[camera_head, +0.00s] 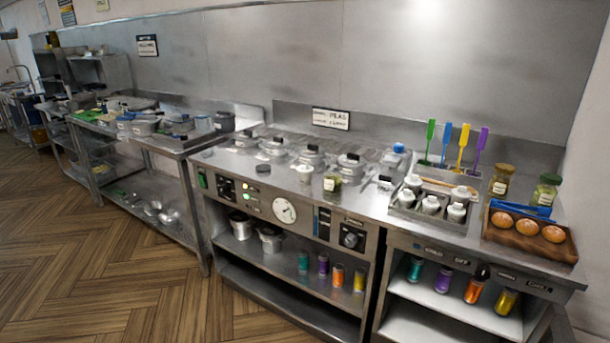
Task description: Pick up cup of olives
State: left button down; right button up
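A small clear cup with green contents, which looks like the cup of olives (332,184), stands upright near the front edge of the steel counter (285,190), around the middle of the view. A small white cup (305,174) stands just to its left. The single pieces in the cup are too small to make out. Neither of my grippers shows in the head view.
Several lidded pots (311,156) sit behind the cup. To the right are a tray of white-lidded bottles (431,205), a wooden tray of round orange-brown items (540,247), a green-filled jar (547,190) and a brown jar (502,181). The floor (100,250) in front is clear.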

aim_at(304, 179)
jog(key=i+j, duration=0.1)
jog(key=i, duration=0.8)
